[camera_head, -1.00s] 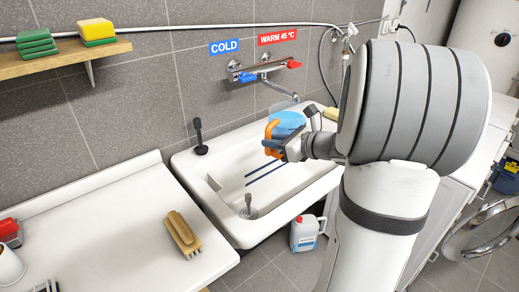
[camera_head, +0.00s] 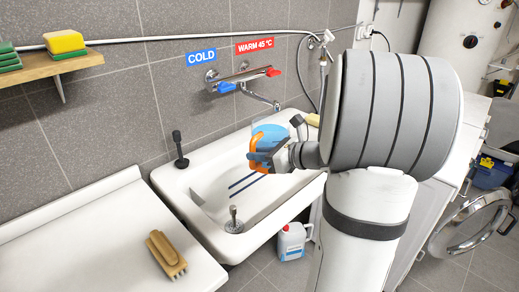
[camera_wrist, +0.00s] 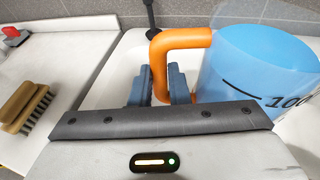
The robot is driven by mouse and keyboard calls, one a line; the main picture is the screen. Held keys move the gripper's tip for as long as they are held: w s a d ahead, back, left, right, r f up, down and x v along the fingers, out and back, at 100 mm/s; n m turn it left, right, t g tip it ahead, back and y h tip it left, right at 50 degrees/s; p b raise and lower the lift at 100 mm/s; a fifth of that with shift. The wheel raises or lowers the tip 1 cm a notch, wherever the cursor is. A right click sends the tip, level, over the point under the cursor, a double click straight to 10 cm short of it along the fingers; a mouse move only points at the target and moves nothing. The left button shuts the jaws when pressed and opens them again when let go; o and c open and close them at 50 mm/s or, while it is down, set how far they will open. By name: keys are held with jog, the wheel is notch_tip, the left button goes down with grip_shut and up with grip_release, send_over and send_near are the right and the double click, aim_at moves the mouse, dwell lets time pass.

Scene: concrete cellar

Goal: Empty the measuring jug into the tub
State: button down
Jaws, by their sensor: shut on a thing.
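The measuring jug (camera_head: 271,134) is clear, with blue liquid in it and an orange handle. My gripper (camera_head: 270,157) is shut on that handle and holds the jug over the back right part of the white tub (camera_head: 265,197). In the wrist view, the handle passes between my gripper's fingers (camera_wrist: 172,85), and the jug (camera_wrist: 255,70) stands to the right with a black scale mark. The liquid shows below a clear upper wall. The jug's base and part of the tub are hidden behind my gripper and arm.
Taps (camera_head: 243,82) stick out from the tiled wall above the tub. A dark upright handle (camera_head: 179,150) stands at the tub's back left corner. A brush (camera_head: 166,254) lies on the white counter at left. A canister (camera_head: 291,241) stands on the floor.

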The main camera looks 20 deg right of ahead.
aim_at(253, 144)
jog(key=shift+s+a+r+m+y+p, duration=0.15)
jog(key=shift+r+m+p, duration=0.2)
jog(key=shift+p, duration=0.5)
jog(key=shift+d+r+m+y+p, duration=0.15)
jog(key=shift+r+m+p, duration=0.2)
jog(key=shift+p, duration=0.5)
jog(key=shift+a+r+p, duration=0.1)
jog(key=shift+p, duration=0.3)
jog(key=shift+r+m+g+p, duration=0.2)
jog(key=shift+m+g+p, duration=0.1)
jog(key=shift+p, duration=0.2)
jog(key=shift+r+y+p, duration=0.3)
jog(key=shift+r+p, duration=0.05)
jog(key=shift+p, duration=0.4)
jog(key=shift+r+m+p, duration=0.1)
jog(key=shift+m+p, duration=0.2)
jog(key=shift+r+p, duration=0.2)
jog(key=shift+p, duration=0.45)
